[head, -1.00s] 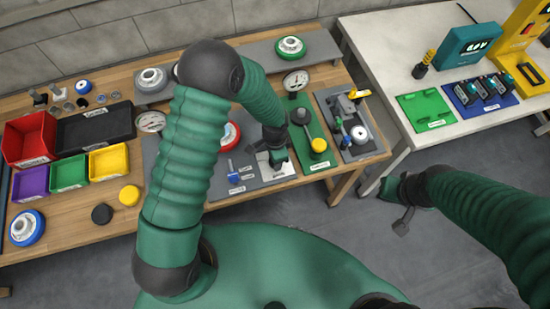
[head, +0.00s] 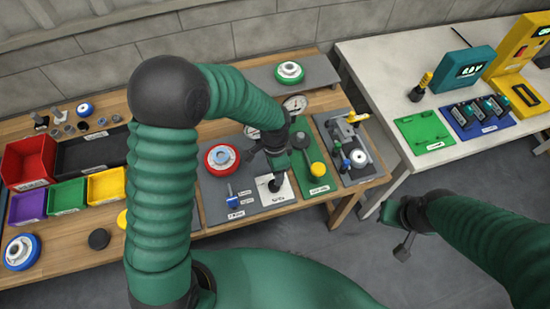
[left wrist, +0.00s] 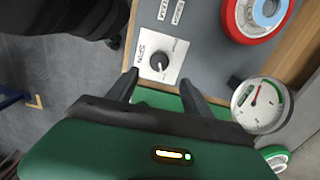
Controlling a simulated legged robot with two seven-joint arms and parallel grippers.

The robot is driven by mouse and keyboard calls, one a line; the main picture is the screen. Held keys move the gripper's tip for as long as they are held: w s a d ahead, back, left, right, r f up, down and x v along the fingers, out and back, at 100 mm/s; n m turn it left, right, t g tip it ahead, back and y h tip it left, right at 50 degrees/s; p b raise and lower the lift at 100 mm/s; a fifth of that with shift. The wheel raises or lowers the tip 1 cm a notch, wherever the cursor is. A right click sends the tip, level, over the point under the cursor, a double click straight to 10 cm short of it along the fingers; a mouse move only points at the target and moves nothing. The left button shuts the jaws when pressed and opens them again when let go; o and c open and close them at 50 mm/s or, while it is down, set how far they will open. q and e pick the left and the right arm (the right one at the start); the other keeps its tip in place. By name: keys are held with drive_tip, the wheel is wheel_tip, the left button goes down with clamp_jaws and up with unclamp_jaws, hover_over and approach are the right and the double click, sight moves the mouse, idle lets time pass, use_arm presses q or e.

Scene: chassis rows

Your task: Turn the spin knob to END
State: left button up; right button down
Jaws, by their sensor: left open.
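The spin knob (left wrist: 159,62) is a small round black knob on a white plate (left wrist: 172,48) lettered SPIN. In the left wrist view it lies just beyond the fingertips of my left gripper (left wrist: 157,80), roughly midway between them. The fingers are open and hold nothing; I see no contact with the knob. In the head view my left gripper (head: 276,166) points down over the white plate (head: 284,192), and the knob is partly hidden there. I cannot read an END mark or the knob's pointer. My right gripper (head: 404,246) hangs over the floor, right of the wooden bench.
A grey panel (head: 215,205) carries a red-rimmed wheel (head: 222,160) and a blue switch (head: 231,193) left of the knob. Gauges (head: 295,103) sit behind. A gap separates the two benches.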

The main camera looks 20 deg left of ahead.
use_arm(q)
wheel_tip(320, 180, up, 7)
drive_tip(key=shift+f, duration=0.15)
